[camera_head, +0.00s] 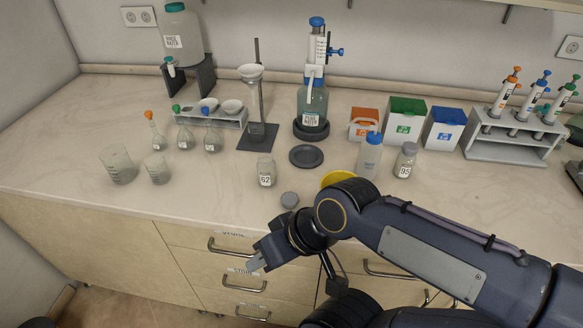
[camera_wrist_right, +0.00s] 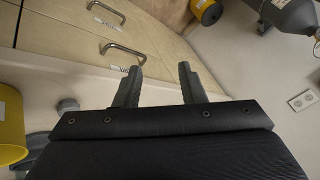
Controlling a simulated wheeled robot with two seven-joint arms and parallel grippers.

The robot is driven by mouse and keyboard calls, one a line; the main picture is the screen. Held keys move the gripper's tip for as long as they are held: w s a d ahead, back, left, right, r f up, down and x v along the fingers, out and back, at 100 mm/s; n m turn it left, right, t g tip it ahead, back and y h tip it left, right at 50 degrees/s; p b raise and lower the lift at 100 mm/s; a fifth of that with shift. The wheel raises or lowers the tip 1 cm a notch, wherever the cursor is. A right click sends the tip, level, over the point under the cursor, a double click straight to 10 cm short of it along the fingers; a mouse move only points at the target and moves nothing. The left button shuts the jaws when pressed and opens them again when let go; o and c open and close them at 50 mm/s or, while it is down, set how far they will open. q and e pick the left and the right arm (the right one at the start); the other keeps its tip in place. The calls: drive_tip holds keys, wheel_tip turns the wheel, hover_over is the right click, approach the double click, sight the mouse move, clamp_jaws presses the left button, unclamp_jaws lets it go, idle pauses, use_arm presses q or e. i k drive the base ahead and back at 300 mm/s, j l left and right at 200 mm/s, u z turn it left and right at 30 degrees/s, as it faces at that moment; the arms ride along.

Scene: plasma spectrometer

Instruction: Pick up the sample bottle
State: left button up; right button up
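Two labelled bottles could be the sample bottle, and I cannot tell which is meant. A clear open jar labelled 52 (camera_head: 266,174) stands upright near the counter's front edge, with a grey cap (camera_head: 289,200) lying beside it. A capped bottle labelled 95 (camera_head: 404,162) stands upright farther right. My right gripper (camera_head: 257,262) is in front of the drawers, nearer the camera than the counter edge and apart from both bottles. In the right wrist view its two fingers (camera_wrist_right: 160,86) are spread with nothing between them. My left gripper is not in view.
A wash bottle (camera_head: 369,156) stands left of bottle 95. A yellow object (camera_head: 336,179) is partly hidden by my right arm. Beakers (camera_head: 119,165) and flasks (camera_head: 184,135) stand at left, a pipette rack (camera_head: 512,137) at right. The counter's front left is clear.

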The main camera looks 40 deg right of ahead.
sight(266, 166)
drive_tip(key=z, duration=1.3)
drive_tip(key=k+l, duration=0.05)
drive_tip(key=l, duration=0.05)
